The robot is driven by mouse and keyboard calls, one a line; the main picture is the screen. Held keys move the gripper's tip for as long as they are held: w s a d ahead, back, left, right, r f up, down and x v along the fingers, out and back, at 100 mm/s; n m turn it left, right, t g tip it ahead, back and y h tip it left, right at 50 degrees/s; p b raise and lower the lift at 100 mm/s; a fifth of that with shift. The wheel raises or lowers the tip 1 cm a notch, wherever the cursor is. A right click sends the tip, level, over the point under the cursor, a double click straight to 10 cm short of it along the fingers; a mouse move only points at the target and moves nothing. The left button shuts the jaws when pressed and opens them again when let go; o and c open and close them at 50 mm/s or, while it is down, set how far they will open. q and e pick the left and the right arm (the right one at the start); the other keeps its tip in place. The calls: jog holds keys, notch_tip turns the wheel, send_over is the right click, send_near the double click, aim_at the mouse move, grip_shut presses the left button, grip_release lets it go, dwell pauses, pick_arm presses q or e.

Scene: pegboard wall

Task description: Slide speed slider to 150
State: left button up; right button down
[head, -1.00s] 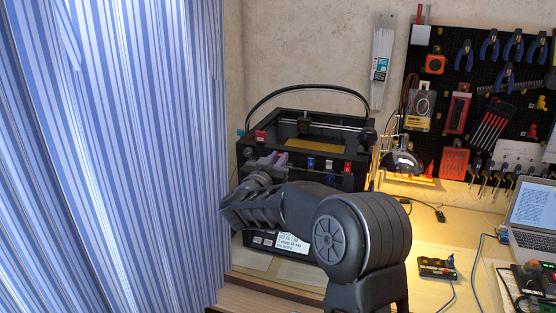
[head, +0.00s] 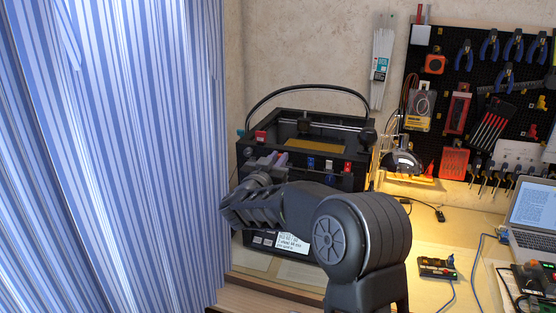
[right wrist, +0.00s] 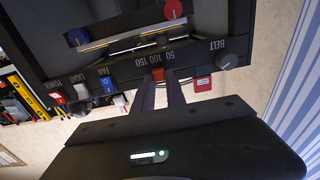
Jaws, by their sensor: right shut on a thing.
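The speed slider's small orange-red cap (right wrist: 158,75) shows in the right wrist view, on the front edge of a black machine (right wrist: 100,82). It sits by the printed marks 50, 100 and 150, close to the 100 mark. My right gripper (right wrist: 159,88) is shut on the cap, with one finger on each side. In the head view my right gripper (head: 270,161) is at the machine's upper front edge, left of a blue switch (head: 311,163). My left gripper is not in view.
Along the same edge are a BELT knob (right wrist: 227,61), a red tag (right wrist: 202,84), a blue FAN switch (right wrist: 108,85) and LIGHT and POWER switches. A striped curtain (head: 120,150) hangs at the left. A pegboard of tools (head: 480,90) and a laptop (head: 532,215) are at the right.

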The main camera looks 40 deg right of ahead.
jog(key=shift+s+d, duration=0.75)
jog(key=shift+s, duration=0.3)
jog(key=c, duration=1.8)
grip_release()
jog(key=shift+f, duration=0.1)
jog(key=o, duration=0.4)
jog(key=shift+s, duration=0.1)
jog(key=shift+o, duration=0.2)
jog(key=shift+s+a, duration=0.15)
jog(key=shift+a, duration=0.2)
jog(key=b+v, duration=0.1)
jog(key=v, duration=0.6)
jog(key=shift+b, duration=0.35)
